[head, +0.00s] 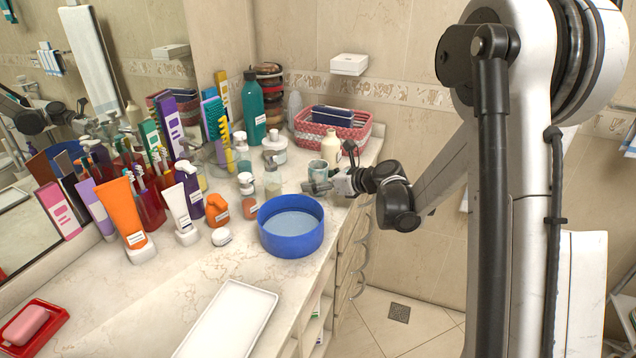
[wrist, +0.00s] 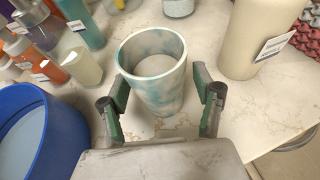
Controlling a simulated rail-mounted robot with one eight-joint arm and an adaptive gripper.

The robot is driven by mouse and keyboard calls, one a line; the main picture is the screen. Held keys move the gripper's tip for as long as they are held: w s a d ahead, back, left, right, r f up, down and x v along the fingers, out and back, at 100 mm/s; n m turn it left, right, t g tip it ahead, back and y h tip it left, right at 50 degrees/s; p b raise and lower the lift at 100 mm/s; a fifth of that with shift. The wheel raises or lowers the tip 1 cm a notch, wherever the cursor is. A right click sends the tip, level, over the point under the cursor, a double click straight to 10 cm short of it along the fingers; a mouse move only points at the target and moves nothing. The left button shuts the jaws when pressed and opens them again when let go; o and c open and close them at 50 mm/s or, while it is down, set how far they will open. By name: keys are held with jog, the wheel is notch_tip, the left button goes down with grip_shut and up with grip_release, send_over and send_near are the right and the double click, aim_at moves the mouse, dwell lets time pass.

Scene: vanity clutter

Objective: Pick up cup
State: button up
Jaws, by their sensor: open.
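A pale cup with blue-green marbling (wrist: 154,75) stands upright on the counter, centred in the wrist view. In the head view the cup (head: 318,170) shows beyond my gripper, partly hidden by it. My gripper (wrist: 162,105) is open. Its two green-padded fingers are on the left and right of the cup's near side, with small gaps visible. In the head view my gripper (head: 314,187) is low over the counter near its right edge. The cup looks empty.
A blue round bowl (head: 291,226) is left of my gripper. A cream bottle (wrist: 250,40) stands close on the cup's right. Several small bottles (wrist: 80,66) are on its left. A red woven basket (head: 333,131) is behind. The counter's edge is near on the right.

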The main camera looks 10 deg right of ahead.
jog(key=c, duration=1.4)
jog(key=shift+c, duration=0.2)
jog(key=shift+r, duration=0.2)
